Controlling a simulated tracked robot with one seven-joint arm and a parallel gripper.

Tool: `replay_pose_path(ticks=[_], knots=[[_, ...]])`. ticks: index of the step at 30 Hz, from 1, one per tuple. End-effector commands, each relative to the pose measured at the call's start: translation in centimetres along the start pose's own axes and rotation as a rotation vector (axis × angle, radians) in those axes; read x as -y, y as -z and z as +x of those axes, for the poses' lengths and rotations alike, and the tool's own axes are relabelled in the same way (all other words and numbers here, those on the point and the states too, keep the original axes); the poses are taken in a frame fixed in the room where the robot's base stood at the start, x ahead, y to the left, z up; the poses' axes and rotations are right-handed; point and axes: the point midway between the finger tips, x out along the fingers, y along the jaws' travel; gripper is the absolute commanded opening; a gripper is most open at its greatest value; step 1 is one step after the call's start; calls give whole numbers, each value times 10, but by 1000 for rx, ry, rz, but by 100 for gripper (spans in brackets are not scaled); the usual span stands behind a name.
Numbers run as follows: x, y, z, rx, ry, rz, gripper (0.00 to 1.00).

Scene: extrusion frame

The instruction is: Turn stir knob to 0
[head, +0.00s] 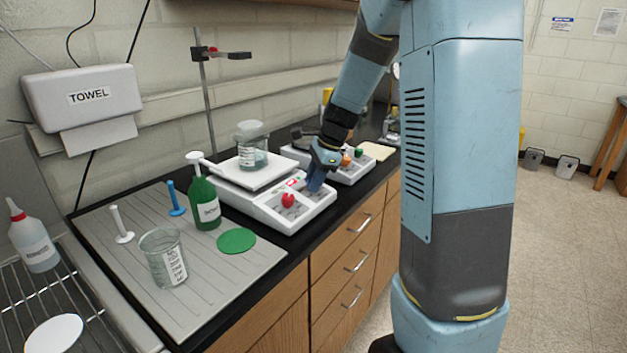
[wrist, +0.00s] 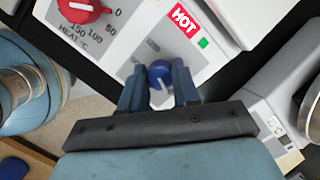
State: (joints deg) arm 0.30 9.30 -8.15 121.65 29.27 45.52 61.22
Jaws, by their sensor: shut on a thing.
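The stir knob is the blue knob (wrist: 159,72) on the front panel of the white hot plate (head: 262,207). My gripper (wrist: 158,78) is shut on it, one finger on each side, in the wrist view. A white pointer line on the knob points toward the bottom of that view. The stir scale is mostly covered by the fingers and cannot be read. In the head view my gripper (head: 316,181) reaches down onto the panel and hides the blue knob. The red heat knob (head: 288,200) is beside it; it also shows in the wrist view (wrist: 84,8).
A beaker (head: 251,150) stands on the hot plate's top. A red HOT label (wrist: 184,19) and a green light are near the knob. A second hot plate (head: 344,170) stands behind. A green bottle (head: 204,200) and a glass beaker (head: 163,258) are at left.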

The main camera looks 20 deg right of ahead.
Motion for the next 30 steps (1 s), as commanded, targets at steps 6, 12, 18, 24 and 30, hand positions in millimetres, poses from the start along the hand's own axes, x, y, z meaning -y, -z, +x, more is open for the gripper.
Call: replay_pose_path(ticks=[6,12,18,24,30], knots=[[0,-1,0,2,-41,-204,0],[0,-1,1,2,-78,-390,0],[0,-1,1,2,-111,-568,0],[-1,-2,1,3,-139,-717,0],[-1,-1,1,3,-159,-821,0]])
